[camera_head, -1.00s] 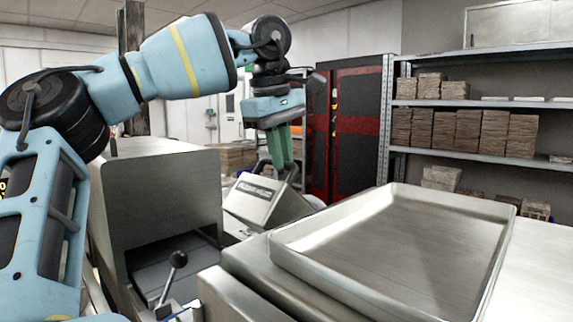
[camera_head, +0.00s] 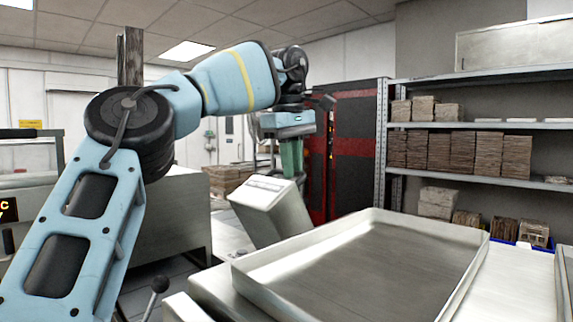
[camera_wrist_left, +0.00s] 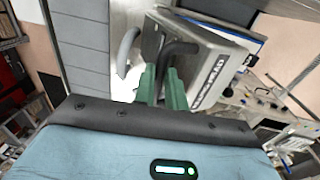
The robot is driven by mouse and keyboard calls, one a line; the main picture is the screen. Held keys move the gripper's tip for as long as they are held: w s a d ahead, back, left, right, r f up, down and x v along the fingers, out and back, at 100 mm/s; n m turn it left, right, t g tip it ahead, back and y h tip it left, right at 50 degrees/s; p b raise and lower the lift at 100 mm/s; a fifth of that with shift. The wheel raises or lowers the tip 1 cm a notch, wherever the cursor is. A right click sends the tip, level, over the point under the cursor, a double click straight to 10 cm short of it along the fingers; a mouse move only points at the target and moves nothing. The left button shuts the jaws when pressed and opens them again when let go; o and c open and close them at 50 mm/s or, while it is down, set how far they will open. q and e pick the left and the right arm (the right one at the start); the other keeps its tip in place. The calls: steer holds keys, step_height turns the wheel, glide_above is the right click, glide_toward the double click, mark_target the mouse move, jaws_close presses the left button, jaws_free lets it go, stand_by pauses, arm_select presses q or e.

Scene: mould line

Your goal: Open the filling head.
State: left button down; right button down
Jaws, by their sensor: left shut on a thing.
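The filling head (camera_head: 275,213) is a grey metal box with a printed label, tilted, left of the tray in the head view. It also shows in the left wrist view (camera_wrist_left: 212,62), with a dark curved handle (camera_wrist_left: 181,47) on it. My left gripper (camera_head: 292,162) reaches down behind the box from above; its fingertips are partly hidden there. In the left wrist view its green fingers (camera_wrist_left: 162,84) are closed at the handle. My right gripper is not in view.
A large metal tray (camera_head: 375,255) lies on the counter at right front. A lever with a black knob (camera_head: 160,285) stands at the lower left. A metal cabinet (camera_head: 175,225) stands behind my left arm. Shelves (camera_head: 470,130) with brown stacks fill the right back.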

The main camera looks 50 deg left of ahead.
arm_select(q)
steer(key=shift+w+f+g, duration=0.3)
steer(key=shift+w+f, duration=0.25)
steer(key=shift+f, duration=0.15)
steer(key=c, duration=1.7)
jaws_free()
steer(key=shift+o, duration=1.2)
steer(key=shift+w+a, duration=0.1)
steer(key=shift+w, duration=0.15)
steer(key=shift+s+r, duration=0.2)
steer(key=shift+r, duration=0.15)
steer(key=shift+s, duration=0.1)
